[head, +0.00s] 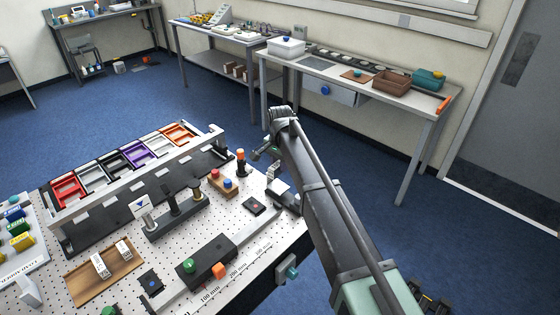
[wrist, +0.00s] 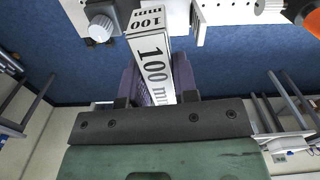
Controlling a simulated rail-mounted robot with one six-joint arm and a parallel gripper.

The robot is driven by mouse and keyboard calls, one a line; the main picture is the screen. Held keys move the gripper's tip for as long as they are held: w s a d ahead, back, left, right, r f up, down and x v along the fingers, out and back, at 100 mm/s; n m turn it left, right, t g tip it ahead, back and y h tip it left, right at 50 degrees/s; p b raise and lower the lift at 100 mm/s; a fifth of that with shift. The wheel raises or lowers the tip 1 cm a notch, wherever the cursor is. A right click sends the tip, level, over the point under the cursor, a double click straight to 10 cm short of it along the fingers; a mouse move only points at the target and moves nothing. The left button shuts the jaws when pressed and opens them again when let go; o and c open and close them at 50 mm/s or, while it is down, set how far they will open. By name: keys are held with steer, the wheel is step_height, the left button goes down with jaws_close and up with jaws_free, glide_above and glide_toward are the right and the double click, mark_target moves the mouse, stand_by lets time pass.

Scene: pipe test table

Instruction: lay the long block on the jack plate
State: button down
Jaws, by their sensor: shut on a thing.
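My gripper (wrist: 155,88) is shut on a white long block (wrist: 149,62) marked "100 mm". A dark finger lies on each side of it, and its far end points away from the gripper. In the head view a small white piece, apparently this block (head: 278,187), shows beside my arm, over the right edge of the perforated table. The arm partly hides the gripper there. I cannot tell for certain which part is the jack plate.
Two white blocks (head: 100,265) stand on a wooden board on the perforated table (head: 225,225). Black posts (head: 172,200), a row of coloured trays (head: 135,155) and a small black pad (head: 254,206) crowd the table. Blue floor (head: 350,170) lies clear beyond its right edge.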

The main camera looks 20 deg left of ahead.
mark_target(280, 188)
steer(key=shift+m, duration=0.6)
steer(key=shift+f, duration=0.1)
step_height(280, 188, down, 7)
steer(key=b, duration=0.7)
steer(key=shift+f+b, duration=0.4)
steer(key=shift+b, duration=0.1)
steer(key=c, duration=0.8)
jaws_free()
step_height(280, 188, up, 11)
steer(key=p, duration=1.1)
steer(key=shift+r, duration=0.1)
